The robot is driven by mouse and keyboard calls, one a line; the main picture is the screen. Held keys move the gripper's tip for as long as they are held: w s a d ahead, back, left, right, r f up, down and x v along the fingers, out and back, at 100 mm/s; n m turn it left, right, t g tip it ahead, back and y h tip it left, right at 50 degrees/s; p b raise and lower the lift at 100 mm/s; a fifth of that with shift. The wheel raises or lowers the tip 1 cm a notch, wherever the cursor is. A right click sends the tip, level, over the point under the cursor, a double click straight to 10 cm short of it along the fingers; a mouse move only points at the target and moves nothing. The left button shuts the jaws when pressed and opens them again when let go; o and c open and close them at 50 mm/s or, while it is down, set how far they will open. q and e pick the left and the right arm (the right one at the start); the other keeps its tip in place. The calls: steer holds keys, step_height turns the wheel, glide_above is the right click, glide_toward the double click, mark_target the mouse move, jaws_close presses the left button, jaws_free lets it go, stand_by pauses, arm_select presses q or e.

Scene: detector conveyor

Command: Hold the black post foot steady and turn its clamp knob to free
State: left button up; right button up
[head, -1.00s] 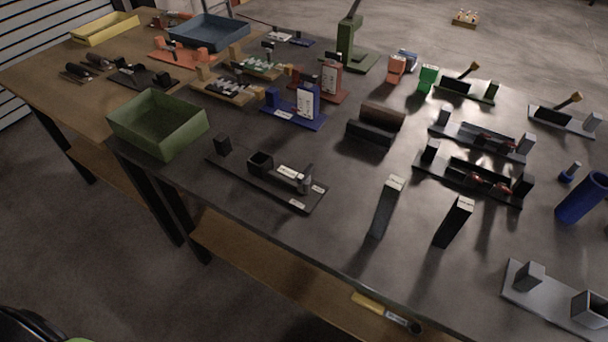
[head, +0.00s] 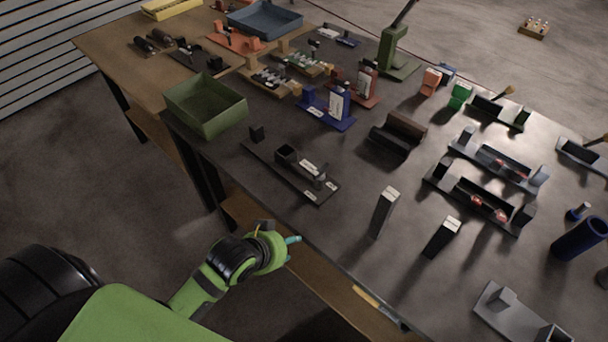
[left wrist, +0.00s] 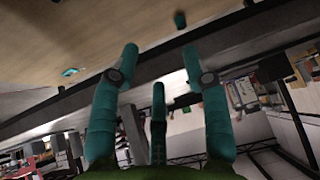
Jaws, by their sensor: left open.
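The black post foot (head: 270,164) is a long dark plate near the front edge of the table in the head view. It carries a small block, a square socket (head: 286,154) and, toward its right end, a grey upright part (head: 319,178) with pale labels beside it. I cannot make out the clamp knob clearly. My left gripper (head: 293,243), green with teal fingers, is in front of the table edge, apart from the foot. In the left wrist view my left gripper (left wrist: 161,62) has its fingers spread with nothing between them. My right gripper is in neither view.
A green bin (head: 205,112) stands left of the foot. Two upright posts, one grey (head: 384,212) and one black (head: 441,238), stand to its right. A blue stand (head: 328,108) is behind. A lower wooden shelf (head: 330,280) runs beneath the table's front edge.

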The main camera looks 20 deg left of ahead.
mark_target(316, 174)
arm_select(q)
steer(key=w+r+t+h, duration=0.1)
steer(key=w+r, duration=0.1)
steer(key=w, duration=0.2)
steer(key=w+r+m+t+h, duration=0.1)
steer(key=w+r+t, duration=0.1)
steer(key=w+r, duration=0.1)
steer(key=w+r+t+h, duration=0.1)
steer(key=w+r+t, duration=0.1)
steer(key=w, duration=0.4)
steer(key=shift+a+r, duration=0.15)
steer(key=shift+r, duration=0.55)
steer(key=shift+w+p, duration=0.35)
steer(key=shift+w, duration=0.05)
steer(key=shift+d+p+x, duration=0.2)
steer(key=shift+p+x, duration=0.2)
steer(key=shift+x, duration=2.7)
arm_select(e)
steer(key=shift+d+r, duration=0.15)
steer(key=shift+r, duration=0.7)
arm_select(q)
steer(key=shift+s, duration=0.1)
jaws_close()
steer(key=shift+r, duration=0.1)
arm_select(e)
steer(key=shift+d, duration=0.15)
